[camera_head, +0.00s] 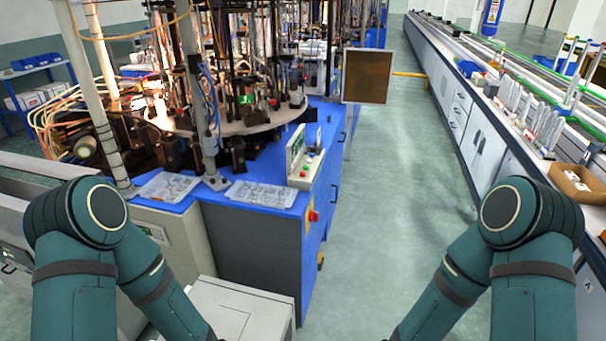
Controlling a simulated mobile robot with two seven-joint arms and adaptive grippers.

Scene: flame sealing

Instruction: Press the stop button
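A small control box (293,172) with a slanted face stands at the right front corner of the blue machine table (259,168). It carries small red and green buttons, too small to tell apart by label. A red knob on a yellow plate (312,216) is mounted on the table's right side, below the box. I cannot tell which of these is the stop button. Both my arms show, bent at the elbow, with their lower parts running out of the bottom of the picture. Neither gripper is in view.
Clear trays (262,194) of small parts lie on the table's front edge. A white cabinet (240,308) stands low in front. A brown panel (367,76) juts out behind the control box. An open green floor aisle (400,190) separates the machine from the right-hand bench (480,110).

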